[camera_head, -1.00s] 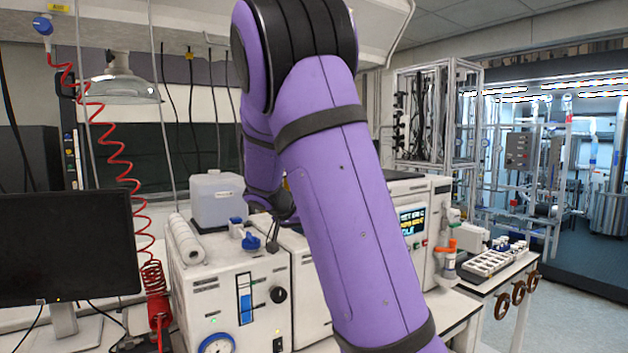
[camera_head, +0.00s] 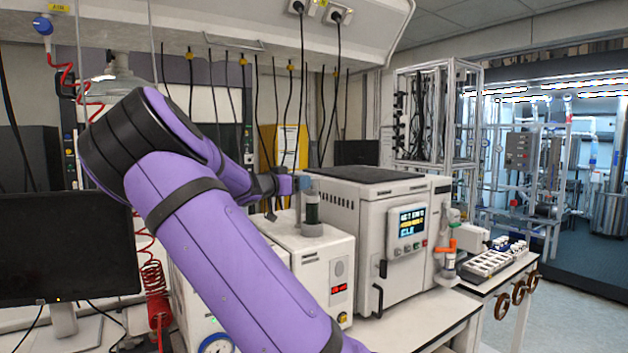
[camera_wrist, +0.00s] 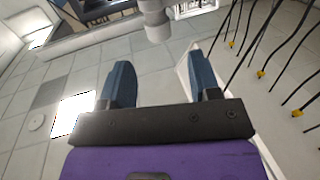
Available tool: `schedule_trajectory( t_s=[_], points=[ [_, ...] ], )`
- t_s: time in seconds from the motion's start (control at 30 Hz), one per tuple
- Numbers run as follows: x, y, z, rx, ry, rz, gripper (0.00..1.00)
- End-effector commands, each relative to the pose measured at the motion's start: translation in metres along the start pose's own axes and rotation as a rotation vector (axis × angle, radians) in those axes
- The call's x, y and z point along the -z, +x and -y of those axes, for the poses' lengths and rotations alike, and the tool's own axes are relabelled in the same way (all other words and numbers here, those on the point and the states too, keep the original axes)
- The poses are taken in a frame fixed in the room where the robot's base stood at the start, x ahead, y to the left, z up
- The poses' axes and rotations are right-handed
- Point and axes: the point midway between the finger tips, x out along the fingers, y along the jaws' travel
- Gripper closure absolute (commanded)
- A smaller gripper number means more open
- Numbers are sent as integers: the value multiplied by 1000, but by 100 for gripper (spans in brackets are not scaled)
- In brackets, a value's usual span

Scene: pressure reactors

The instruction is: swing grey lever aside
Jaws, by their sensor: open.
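My gripper (camera_head: 302,184) reaches right over the bench, beside the grey top of an upright dark-green cylinder (camera_head: 312,213). I cannot tell whether it touches the cylinder. In the wrist view my gripper (camera_wrist: 160,65) has its two blue fingers spread, with nothing between them. A grey rounded part (camera_wrist: 155,20) shows just beyond the fingertips at the top of that view. I cannot tell whether it is the grey lever. No part in the head view is clearly recognisable as the lever.
A white instrument with a lit display (camera_head: 408,222) stands to the right of the gripper. A lower white unit (camera_head: 328,262) with a red readout stands under the cylinder. Black cables hang behind. A vial tray (camera_head: 488,263) stands at the right; a dark monitor (camera_head: 65,245) at the left.

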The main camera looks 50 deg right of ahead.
Motion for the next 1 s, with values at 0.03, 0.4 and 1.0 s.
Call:
schedule_trajectory(
  t_s=[0.03, 0.4, 1.0],
  points=[
    [0, 10, 0, -3, 0, 0, 43],
    [0, 62, 0, -1, -2, 0, 43],
    [0, 72, 0, 1, -1, 1, 75]
  ],
)
